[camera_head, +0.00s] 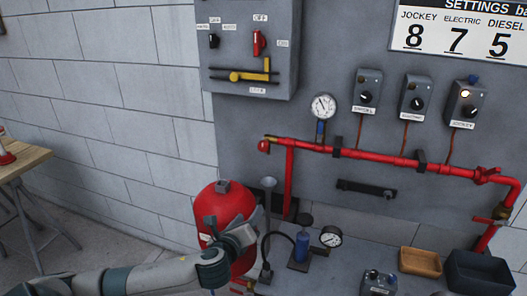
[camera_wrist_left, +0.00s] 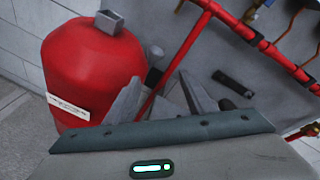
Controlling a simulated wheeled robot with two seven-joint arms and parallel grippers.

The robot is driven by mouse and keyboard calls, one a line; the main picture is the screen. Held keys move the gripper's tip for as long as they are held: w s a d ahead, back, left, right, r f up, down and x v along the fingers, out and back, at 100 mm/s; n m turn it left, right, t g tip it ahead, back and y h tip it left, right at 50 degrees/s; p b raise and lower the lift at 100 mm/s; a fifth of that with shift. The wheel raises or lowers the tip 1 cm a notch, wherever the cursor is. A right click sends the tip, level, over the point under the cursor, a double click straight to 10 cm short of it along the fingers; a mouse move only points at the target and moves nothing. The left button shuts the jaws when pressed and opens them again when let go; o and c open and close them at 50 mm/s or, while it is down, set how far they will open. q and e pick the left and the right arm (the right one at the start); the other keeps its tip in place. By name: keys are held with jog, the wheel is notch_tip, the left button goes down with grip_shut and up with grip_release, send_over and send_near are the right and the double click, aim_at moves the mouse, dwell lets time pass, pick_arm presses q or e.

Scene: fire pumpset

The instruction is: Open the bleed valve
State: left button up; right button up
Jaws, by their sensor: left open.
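No part is labelled as the bleed valve, so I cannot tell which fitting it is. A red pipe (camera_head: 375,156) runs along the grey panel; it has a small brass fitting (camera_head: 271,138) at its left end. At the right are a red valve-like fitting (camera_head: 487,175) and a brass fitting (camera_head: 501,211) lower down. My left gripper (camera_head: 247,232) is in front of the red tank (camera_head: 222,205), below the pipe's left end. In the left wrist view its fingers (camera_wrist_left: 160,88) are apart with nothing held, beside the tank (camera_wrist_left: 90,70). My right gripper is not in view.
A pressure gauge (camera_head: 323,106) sits above the pipe, with several switch boxes beyond. A blue hand-pump-like device (camera_head: 301,246) with a gauge (camera_head: 330,236) stands near the gripper. A tan tray (camera_head: 421,262) and dark bin (camera_head: 478,274) are at right. A control cabinet (camera_head: 248,45) hangs above.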

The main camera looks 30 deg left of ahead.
pick_arm(q)
jog(key=w+a+r+m+t, duration=0.3)
jog(key=r+m, duration=0.5)
jog(key=r, duration=0.3)
jog(key=shift+w+a, duration=0.45)
jog(key=shift+a, duration=0.05)
jog(key=shift+w+r, duration=0.1)
jog(key=p, duration=0.5)
send_near(263, 148)
jog(key=x, duration=0.9)
jog(key=shift+w+a, duration=0.1)
jog(key=shift+x, duration=0.75)
jog(key=shift+w, duration=0.1)
